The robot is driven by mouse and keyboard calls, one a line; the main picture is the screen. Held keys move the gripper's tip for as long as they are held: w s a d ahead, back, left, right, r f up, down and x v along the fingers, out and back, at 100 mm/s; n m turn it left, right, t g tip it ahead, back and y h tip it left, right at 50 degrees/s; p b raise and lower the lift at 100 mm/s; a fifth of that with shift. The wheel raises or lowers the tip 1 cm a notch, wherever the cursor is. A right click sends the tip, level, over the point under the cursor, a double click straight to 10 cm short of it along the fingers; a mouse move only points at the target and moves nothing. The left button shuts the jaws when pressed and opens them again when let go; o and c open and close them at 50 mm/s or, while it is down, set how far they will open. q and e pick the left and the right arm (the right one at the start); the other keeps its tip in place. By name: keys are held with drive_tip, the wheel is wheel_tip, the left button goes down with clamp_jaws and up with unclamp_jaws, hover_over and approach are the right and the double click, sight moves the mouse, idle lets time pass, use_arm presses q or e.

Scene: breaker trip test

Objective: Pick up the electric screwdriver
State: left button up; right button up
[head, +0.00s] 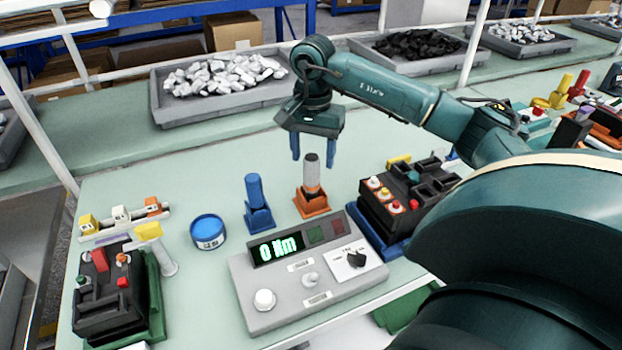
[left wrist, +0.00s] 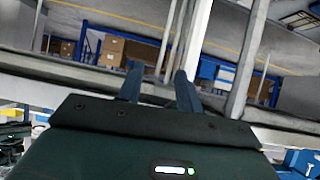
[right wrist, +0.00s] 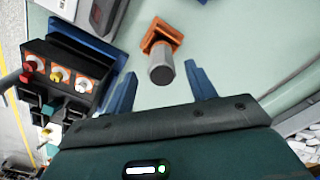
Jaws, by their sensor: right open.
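A grey cylindrical tool (head: 312,172), which looks like the electric screwdriver, stands upright in an orange holder (head: 311,203) on the green bench. My right gripper (head: 313,161) is open above and behind it, fingers pointing down. In the right wrist view the tool's grey end (right wrist: 161,70) shows between and just beyond the fingertips, with no visible contact. A blue tool (head: 254,189) stands in a blue holder to its left. My left gripper (left wrist: 157,70) shows only in the left wrist view, with its fingers apart and nothing between them.
A grey tester (head: 310,272) reading "0 Nm" lies in front of the holders. A black breaker unit (head: 410,195) is close on the right, another (head: 105,290) at far left. A blue tin (head: 208,232) sits left. A parts tray (head: 160,105) stands behind.

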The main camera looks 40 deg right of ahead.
sight(311, 176)
drive_tip(key=shift+w+f+p, duration=0.1)
drive_tip(key=shift+f+p, duration=0.55)
drive_tip(key=shift+f, duration=2.7)
drive_tip(key=c, duration=1.1)
